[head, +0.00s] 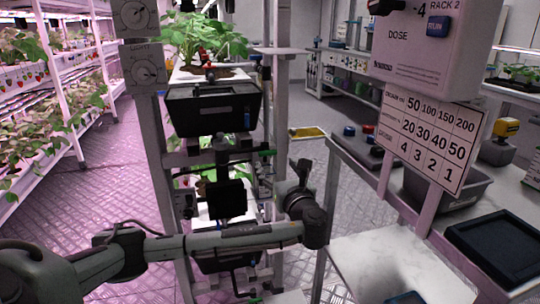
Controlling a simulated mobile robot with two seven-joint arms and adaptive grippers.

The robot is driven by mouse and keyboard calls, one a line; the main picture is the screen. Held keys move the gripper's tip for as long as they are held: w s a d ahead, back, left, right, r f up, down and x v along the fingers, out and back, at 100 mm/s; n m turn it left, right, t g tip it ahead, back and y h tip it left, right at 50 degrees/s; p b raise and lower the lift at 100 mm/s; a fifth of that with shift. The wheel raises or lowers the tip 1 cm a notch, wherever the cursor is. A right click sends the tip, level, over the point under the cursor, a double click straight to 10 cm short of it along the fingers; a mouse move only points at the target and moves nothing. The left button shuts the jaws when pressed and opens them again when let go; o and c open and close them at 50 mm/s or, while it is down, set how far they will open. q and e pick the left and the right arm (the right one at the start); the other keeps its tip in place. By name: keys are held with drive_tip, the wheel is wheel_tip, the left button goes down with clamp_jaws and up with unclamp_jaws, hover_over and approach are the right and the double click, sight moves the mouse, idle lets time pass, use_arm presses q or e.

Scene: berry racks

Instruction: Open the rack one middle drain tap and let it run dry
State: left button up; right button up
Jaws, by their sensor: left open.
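Rack one stands in the middle of the head view, with a black drain tray (213,108) under its upper planter and a second black tray (212,264) lower down, partly behind my left arm. A green tap handle (265,153) shows at the right below the upper tray. A smaller green piece (254,299) shows at the bottom edge beside black piping under the lower tray; I cannot tell how either is turned. My left gripper (299,165) is open and empty, right of the rack and apart from both green pieces. My right gripper is out of view.
A dark block (226,199) hangs at the rack's front. A white dosing tank (430,50) and a number chart (427,140) stand at the right, above a bench with a grey bin (445,190) and a dark tray (500,245). The metal floor (110,190) at left is clear.

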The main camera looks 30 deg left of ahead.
sight(269, 153)
use_arm(q)
drive_tip(key=x, duration=0.8)
drive_tip(key=shift+f, duration=0.1)
drive_tip(key=shift+d, duration=0.1)
drive_tip(key=c, duration=1.2)
